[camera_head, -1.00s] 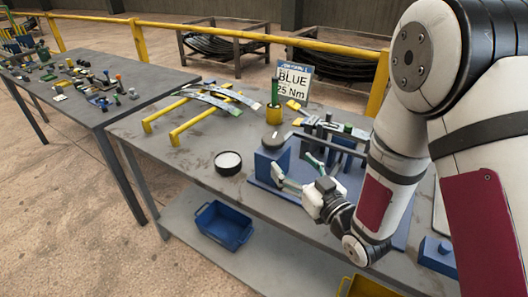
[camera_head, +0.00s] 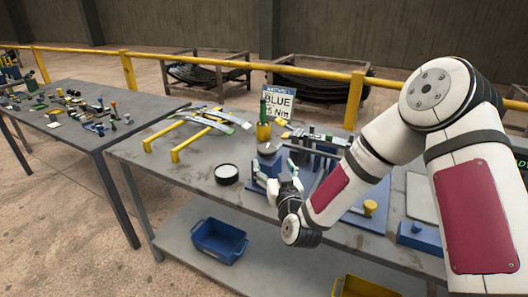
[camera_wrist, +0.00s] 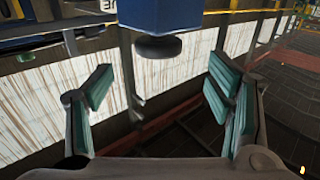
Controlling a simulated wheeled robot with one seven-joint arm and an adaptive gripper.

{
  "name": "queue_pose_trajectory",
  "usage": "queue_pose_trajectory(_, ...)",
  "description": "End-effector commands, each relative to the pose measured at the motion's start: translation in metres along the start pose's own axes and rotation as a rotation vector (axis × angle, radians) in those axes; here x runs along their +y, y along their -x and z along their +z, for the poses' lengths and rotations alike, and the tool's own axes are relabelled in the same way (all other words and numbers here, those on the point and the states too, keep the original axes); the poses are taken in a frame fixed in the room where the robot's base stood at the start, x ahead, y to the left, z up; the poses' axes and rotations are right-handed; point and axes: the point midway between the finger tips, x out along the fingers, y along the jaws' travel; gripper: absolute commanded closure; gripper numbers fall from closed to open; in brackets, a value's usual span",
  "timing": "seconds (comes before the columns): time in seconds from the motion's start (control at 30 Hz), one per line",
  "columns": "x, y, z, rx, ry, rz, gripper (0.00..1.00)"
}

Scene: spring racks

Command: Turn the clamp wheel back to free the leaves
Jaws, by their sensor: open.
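The clamp wheel (camera_head: 268,149) is a grey round knob on top of a blue block (camera_head: 266,168) at the left end of the bench fixture. In the wrist view, a dark round knob (camera_wrist: 158,47) shows against a blue block (camera_wrist: 158,14), ahead of and between my open fingers. My gripper (camera_head: 282,174) is open and empty, close in front of the block; in the wrist view its teal pads (camera_wrist: 160,92) stand wide apart, not touching the knob. Curved metal leaves (camera_head: 213,119) lie on yellow supports left of the fixture. Any leaves inside the fixture are partly hidden by my arm.
A round black-rimmed, white-topped dish (camera_head: 227,174) sits left of the fixture. A blue bin (camera_head: 218,240) is on the lower shelf. Bench space left of the dish is clear.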

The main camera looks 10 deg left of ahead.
Motion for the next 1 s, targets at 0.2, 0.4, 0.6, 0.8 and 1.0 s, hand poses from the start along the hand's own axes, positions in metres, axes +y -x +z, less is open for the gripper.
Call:
queue_pose_trajectory(0.2,0.001,-0.045,0.0,0.002,-0.001,0.002,0.26)
queue_pose_trajectory(0.4,0.0,-0.077,0.001,0.0,-0.001,0.0,0.26)
queue_pose_trajectory(0.6,0.0,-0.094,0.001,0.0,-0.001,0.0,0.26)
queue_pose_trajectory(0.8,0.0,-0.097,0.0,0.0,0.0,-0.001,0.26)
queue_pose_trajectory(1.0,0.0,-0.097,0.0,0.0,0.0,-0.001,0.4)
